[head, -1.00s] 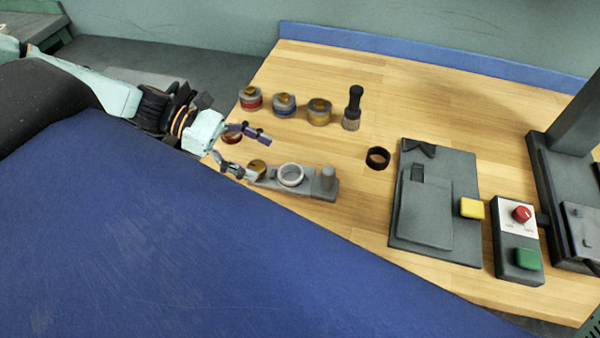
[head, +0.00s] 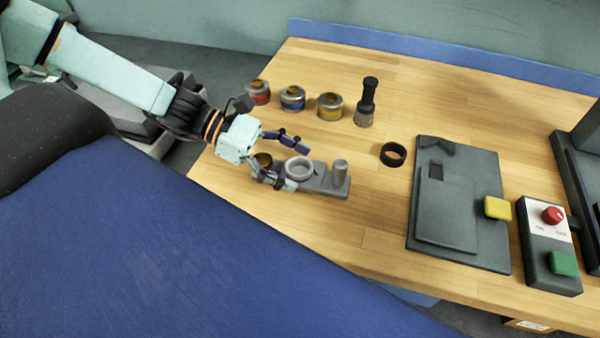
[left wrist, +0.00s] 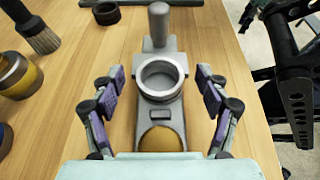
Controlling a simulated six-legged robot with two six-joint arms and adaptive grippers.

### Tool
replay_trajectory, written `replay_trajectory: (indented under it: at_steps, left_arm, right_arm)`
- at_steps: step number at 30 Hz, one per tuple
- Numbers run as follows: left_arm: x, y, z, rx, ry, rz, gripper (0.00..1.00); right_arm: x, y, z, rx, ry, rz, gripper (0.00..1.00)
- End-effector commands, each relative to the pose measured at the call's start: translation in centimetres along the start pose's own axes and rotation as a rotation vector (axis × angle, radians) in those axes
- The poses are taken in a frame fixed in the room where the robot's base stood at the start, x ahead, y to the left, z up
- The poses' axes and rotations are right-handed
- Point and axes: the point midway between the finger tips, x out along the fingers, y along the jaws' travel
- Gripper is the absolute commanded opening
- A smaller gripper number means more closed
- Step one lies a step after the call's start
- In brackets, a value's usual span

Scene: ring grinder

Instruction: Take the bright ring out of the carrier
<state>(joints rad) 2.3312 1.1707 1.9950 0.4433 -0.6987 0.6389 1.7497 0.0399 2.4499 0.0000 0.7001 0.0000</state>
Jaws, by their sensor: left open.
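The bright ring (head: 299,168) is a silvery ring standing in the grey carrier (head: 325,182), which has an upright post at its far right end. In the left wrist view the ring (left wrist: 161,76) sits in the middle of the carrier (left wrist: 167,45), with a brass-coloured knob (left wrist: 160,138) nearer the camera. My left gripper (head: 284,160) is open, its fingers on either side of the carrier near the ring. In the left wrist view the fingers (left wrist: 161,90) flank the ring with a gap on both sides. My right gripper is not in view.
A black ring (head: 393,154) lies on the wooden table right of the carrier. A brush (head: 367,102) and three tins (head: 292,98) stand behind. A dark grey plate fixture (head: 450,215) and a control box (head: 548,245) with red and green controls are at right.

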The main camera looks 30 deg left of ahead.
Motion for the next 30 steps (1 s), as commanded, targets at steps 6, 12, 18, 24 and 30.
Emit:
replay_trajectory:
  at_steps: [6, 12, 18, 24, 30]
  left_arm:
    - [-0.05, 0.03, 0.10, 0.000, -0.001, 0.001, 0.73]
    - [-0.06, 0.04, 0.10, 0.000, -0.001, 0.002, 0.57]
    - [-0.07, 0.04, 0.10, 0.000, -0.001, 0.002, 0.40]
    - [-0.07, 0.04, 0.09, 0.000, -0.001, 0.002, 0.23]
    - [-0.07, 0.03, 0.11, 0.000, -0.002, 0.002, 0.13]
  right_arm:
    - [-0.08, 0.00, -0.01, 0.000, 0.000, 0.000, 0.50]
    - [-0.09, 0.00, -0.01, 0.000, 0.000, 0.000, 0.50]
    - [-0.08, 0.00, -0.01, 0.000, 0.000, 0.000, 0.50]
    - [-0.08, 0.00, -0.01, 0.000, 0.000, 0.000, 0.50]
    - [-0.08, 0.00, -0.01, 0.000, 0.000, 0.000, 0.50]
